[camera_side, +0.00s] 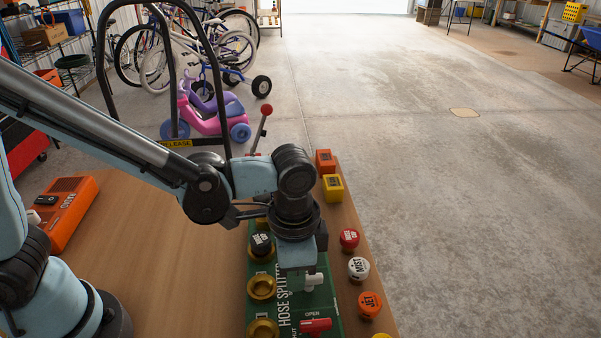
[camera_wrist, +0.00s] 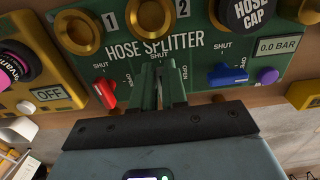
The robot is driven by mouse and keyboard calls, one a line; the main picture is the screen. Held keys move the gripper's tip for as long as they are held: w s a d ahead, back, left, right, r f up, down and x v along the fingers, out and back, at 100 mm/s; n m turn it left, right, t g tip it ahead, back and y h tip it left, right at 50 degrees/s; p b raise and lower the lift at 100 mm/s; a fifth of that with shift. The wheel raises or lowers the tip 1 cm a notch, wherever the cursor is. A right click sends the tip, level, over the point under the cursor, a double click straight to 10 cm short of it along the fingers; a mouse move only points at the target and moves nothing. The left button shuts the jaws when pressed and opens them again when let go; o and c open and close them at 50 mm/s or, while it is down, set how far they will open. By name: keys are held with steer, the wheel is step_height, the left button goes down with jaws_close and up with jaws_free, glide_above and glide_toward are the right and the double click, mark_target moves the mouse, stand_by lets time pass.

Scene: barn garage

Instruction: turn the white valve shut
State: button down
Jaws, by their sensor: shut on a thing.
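The green hose splitter panel (camera_side: 265,300) lies on the wooden table; its lettered face also shows in the wrist view (camera_wrist: 205,42). The white valve (camera_side: 313,280) shows as a small white piece beside my gripper (camera_side: 297,270) in the side view. In the wrist view my gripper (camera_wrist: 159,82) is shut over the middle valve position, between the red and blue valves. The fingers hide the white valve there, so its angle cannot be told. SHUT and OPEN marks show above and to the right of the fingers.
A red valve (camera_wrist: 105,92) and a blue valve (camera_wrist: 228,75) flank my fingers closely. Brass rings (camera_wrist: 150,16) and a black hose cap (camera_wrist: 247,12) are above. Red, white and orange round caps (camera_side: 358,268) stand right of the panel. An orange box (camera_side: 68,222) is at left.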

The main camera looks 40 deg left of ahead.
steer(key=c, duration=1.2)
jaws_free()
steer(key=shift+o, duration=0.2)
steer(key=shift+r, duration=0.1)
step_height(320, 180, up, 12)
steer(key=shift+a, duration=0.1)
steer(key=a+f+n+t, duration=0.3)
steer(key=a+n+t, duration=0.4)
steer(key=a, duration=1.2)
steer(key=shift+w+a+n, duration=0.15)
steer(key=shift+a+n, duration=0.05)
steer(key=shift+n, duration=0.7)
